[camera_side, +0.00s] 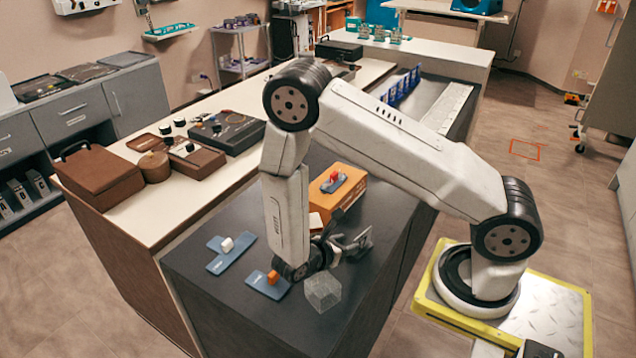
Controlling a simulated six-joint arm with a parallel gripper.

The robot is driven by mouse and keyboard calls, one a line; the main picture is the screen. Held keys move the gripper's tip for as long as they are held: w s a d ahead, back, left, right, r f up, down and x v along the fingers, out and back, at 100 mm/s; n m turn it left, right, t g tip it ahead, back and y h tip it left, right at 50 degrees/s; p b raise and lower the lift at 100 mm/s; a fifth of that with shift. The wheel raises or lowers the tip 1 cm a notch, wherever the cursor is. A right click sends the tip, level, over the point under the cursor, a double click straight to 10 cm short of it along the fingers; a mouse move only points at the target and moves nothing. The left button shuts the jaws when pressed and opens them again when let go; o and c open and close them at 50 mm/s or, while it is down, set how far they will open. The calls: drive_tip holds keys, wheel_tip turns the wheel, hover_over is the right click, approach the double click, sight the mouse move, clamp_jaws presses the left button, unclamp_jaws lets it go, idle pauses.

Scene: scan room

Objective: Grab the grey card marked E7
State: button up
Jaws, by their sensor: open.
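No grey card marked E7 can be made out; any markings are too small to read. Several blue-grey cards show. My gripper (358,241) is open and empty, in front of the orange box, over the counter's right side.
A clear cube (323,291) stands on the dark counter (255,325) below my gripper. Blue upright pieces (403,86) stand farther back. Brown cases (99,181) and a dark device (228,133) occupy the pale counter at left.

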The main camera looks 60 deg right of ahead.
sight(354, 241)
drive_tip(key=shift+x, duration=2.35)
drive_tip(key=shift+s+a+f, duration=0.1)
drive_tip(key=shift+f, duration=0.05)
clamp_jaws()
